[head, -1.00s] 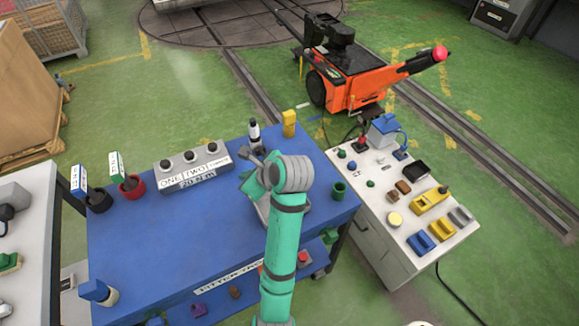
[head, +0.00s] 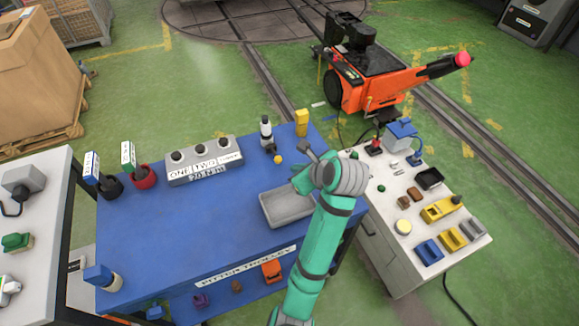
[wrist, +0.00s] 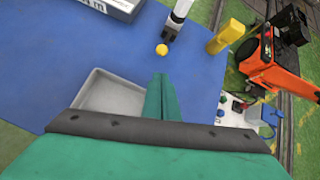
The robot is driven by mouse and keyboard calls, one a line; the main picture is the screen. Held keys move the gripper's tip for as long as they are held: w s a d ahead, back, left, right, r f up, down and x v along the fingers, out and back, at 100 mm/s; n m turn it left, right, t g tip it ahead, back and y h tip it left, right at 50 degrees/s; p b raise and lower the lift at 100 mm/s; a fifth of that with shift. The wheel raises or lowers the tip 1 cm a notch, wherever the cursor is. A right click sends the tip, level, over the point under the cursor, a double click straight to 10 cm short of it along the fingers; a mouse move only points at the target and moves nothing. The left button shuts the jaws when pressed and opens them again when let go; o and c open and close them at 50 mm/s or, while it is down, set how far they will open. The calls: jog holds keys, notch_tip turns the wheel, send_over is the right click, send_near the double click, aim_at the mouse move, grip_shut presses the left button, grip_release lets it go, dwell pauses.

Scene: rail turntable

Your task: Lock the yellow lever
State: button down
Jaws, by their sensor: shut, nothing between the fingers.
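A yellow ball knob (head: 278,160) sits at the foot of an upright white-and-black device (head: 266,134) near the far edge of the blue table. The wrist view also shows the yellow knob (wrist: 162,49) beside the dark foot of that device (wrist: 175,22). I cannot make out a lever arm under the knob. My gripper (head: 299,179) is above the table, to the right of the knob and nearer to me, apart from it. In the wrist view its green fingers (wrist: 161,88) are together and empty.
A grey tray (head: 270,219) lies on the blue table (head: 190,225) beside my gripper. A yellow block (head: 302,122) stands right of the device. A grey three-button box (head: 205,160) is left. A white bench (head: 385,235) with several parts, including a yellow unit (head: 440,209), stands right.

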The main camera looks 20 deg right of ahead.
aim_at(275, 154)
jog(key=x, duration=0.9)
jog(key=shift+a+f, duration=0.1)
jog(key=shift+w+f, duration=0.3)
jog(key=shift+f, duration=0.05)
